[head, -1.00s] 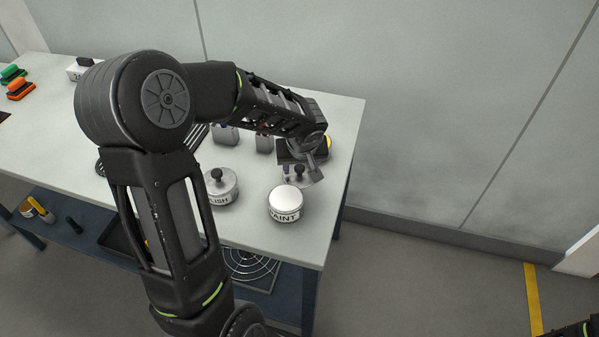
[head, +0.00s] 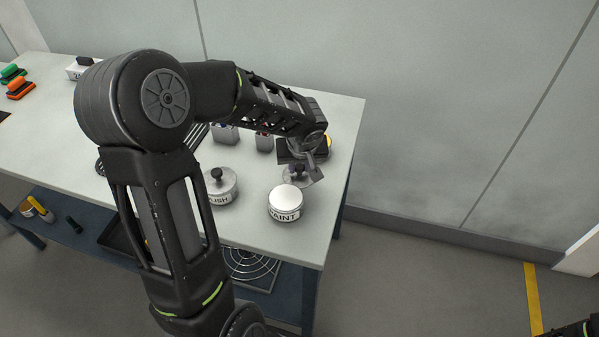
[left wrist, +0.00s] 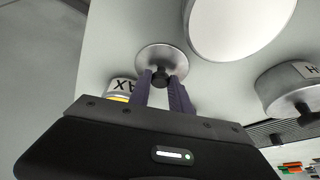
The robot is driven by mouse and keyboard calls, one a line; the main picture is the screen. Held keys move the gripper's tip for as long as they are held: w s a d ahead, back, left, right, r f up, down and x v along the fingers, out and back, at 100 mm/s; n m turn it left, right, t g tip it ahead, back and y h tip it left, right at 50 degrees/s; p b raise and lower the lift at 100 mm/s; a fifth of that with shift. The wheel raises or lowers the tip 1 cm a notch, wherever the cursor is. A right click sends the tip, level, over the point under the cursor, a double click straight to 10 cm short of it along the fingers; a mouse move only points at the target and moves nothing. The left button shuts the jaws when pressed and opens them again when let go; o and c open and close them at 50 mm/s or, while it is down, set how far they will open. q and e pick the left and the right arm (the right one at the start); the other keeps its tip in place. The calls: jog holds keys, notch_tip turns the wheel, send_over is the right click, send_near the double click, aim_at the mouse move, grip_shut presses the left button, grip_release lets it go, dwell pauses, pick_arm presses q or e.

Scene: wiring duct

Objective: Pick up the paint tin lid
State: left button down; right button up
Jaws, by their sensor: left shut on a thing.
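The paint tin lid (head: 290,180) is a round grey disc with a dark knob, just behind the paint tin. It also shows in the left wrist view (left wrist: 150,55). My left gripper (left wrist: 160,84) is shut on the lid's dark knob, with a finger on each side. In the head view my left gripper (head: 305,168) partly hides the lid. I cannot tell whether the lid touches the table. The paint tin (head: 285,214) stands upright with a pale, bare top and no lid on it; that top shows large in the left wrist view (left wrist: 235,20).
A polish tin (head: 222,190) with a knobbed lid stands left of the paint tin. A wax tin (left wrist: 122,88) with a yellow band is close beside my left gripper. Small grey containers (head: 264,143) stand farther back. The table's (head: 265,245) right edge is near.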

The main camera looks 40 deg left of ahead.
aim_at(300, 168)
pick_arm(q)
jog(key=shift+r, duration=0.1)
dwell(0.3)
notch_tip(300, 168, up, 10)
jog(key=shift+b, duration=0.35)
pick_arm(e)
jog(key=shift+f, duration=0.25)
dwell(0.4)
